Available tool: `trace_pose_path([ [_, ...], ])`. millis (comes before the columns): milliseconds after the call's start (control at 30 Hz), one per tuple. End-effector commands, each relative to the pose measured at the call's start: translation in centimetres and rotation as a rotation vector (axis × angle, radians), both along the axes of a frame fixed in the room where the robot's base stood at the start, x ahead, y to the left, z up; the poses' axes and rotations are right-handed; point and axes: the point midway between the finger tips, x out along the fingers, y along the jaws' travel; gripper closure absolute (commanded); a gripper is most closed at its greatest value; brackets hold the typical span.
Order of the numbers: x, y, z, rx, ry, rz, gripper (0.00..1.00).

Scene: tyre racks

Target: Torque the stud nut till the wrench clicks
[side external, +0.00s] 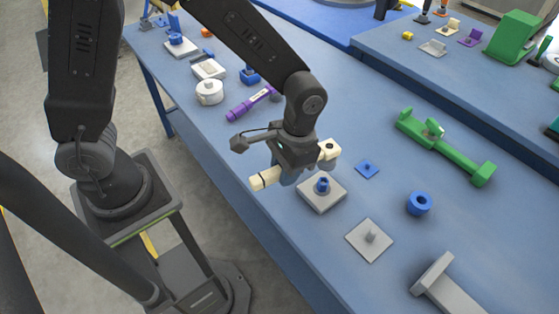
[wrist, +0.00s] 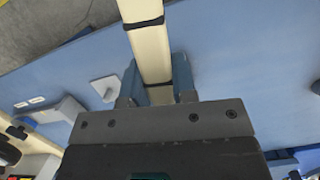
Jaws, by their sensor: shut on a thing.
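My gripper (side external: 291,174) is shut on a cream wrench (side external: 266,179), gripping it across the handle. The wrench lies roughly level, its handle end to the left and its block-shaped head to the right. In the wrist view the cream bar (wrist: 149,45) with black bands runs between my blue fingers (wrist: 160,88). A blue stud nut (side external: 322,185) stands upright on a square pale plate (side external: 321,202) just right of and below my gripper. The wrench head shows above the nut in the picture, apart from it; its height over the table is hard to tell.
A second pale plate (side external: 380,241) with a grey stud, a blue ring (side external: 419,203) and a small blue piece (side external: 367,169) lie nearby. A green tool (side external: 446,146) lies at right, a grey bracket (side external: 445,287) at the front. A purple tool (side external: 250,103) and white round part (side external: 209,92) are behind.

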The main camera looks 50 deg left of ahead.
Motion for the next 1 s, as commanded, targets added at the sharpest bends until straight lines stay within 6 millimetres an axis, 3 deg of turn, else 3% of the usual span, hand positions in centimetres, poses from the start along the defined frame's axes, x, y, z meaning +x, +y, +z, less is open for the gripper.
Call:
trace_pose_path([
  [567, -0.1, -0.4, -0.3, 0.001, 0.004, -0.002, 1.0],
  [1000, -0.1, -0.3, -4.0, 0.001, 0.005, -0.002, 1.0],
])
